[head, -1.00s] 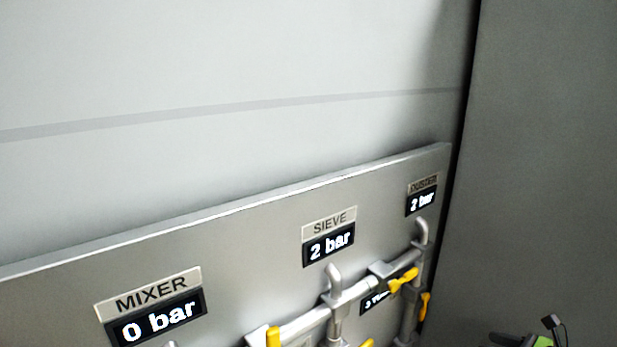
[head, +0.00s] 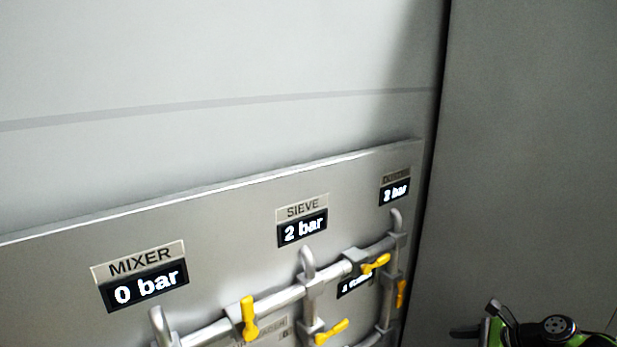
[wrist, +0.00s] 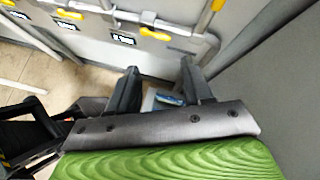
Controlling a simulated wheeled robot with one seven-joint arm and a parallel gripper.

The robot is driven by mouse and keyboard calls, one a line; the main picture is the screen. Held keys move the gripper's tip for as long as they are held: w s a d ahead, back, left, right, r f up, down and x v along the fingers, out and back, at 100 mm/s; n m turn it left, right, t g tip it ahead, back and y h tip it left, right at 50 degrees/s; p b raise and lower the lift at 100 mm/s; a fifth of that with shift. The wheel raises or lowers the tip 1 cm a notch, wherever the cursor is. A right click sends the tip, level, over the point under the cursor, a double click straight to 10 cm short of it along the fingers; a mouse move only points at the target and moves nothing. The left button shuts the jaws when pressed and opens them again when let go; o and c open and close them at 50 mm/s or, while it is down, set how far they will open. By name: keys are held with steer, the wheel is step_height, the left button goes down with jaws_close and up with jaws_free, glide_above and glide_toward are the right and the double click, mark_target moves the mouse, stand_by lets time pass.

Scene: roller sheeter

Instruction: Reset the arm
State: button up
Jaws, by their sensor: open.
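My gripper (wrist: 157,90) shows in the wrist view with its two dark fingers apart and nothing between them. It is open and stands clear of the pipes on the wall panel. In the head view, part of my arm, green and black, shows at the lower right corner; the fingers are not clearly seen there. The wall panel (head: 220,210) carries a MIXER display (head: 144,287) reading 0 bar, a SIEVE display (head: 302,229) reading 2 bar and a third display (head: 395,191) reading 2 bar.
Grey pipes (head: 280,298) with several yellow valve handles (head: 249,318) stand out from the panel. A plain grey wall (head: 530,150) is at the right. In the wrist view, a small blue and white object (wrist: 168,99) lies low beyond the fingers, and tiled floor (wrist: 85,80) shows at left.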

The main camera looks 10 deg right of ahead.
steer(key=s+a+r+n+g+h+b, duration=0.1)
steer(key=s+a+r+n+g+h, duration=0.2)
steer(key=a+n, duration=0.5)
steer(key=s+a+r+n+g+h+b, duration=0.1)
steer(key=s+a+r+n+g+h, duration=0.3)
steer(key=a, duration=0.7)
steer(key=s+a+r+n+t, duration=0.2)
steer(key=s+n, duration=0.4)
steer(key=s, duration=0.3)
steer(key=s+a+r+n+t+b, duration=0.1)
steer(key=s+a+r+n+t, duration=0.1)
steer(key=s+n, duration=0.4)
steer(key=s+a+t, duration=0.1)
steer(key=s+a, duration=0.1)
steer(key=s, duration=0.1)
steer(key=shift+s+a+r, duration=0.15)
steer(key=shift+s+r, duration=0.05)
steer(key=shift+s, duration=0.1)
steer(key=shift+s, duration=0.1)
steer(key=shift+a+n, duration=0.1)
steer(key=shift+n, duration=0.2)
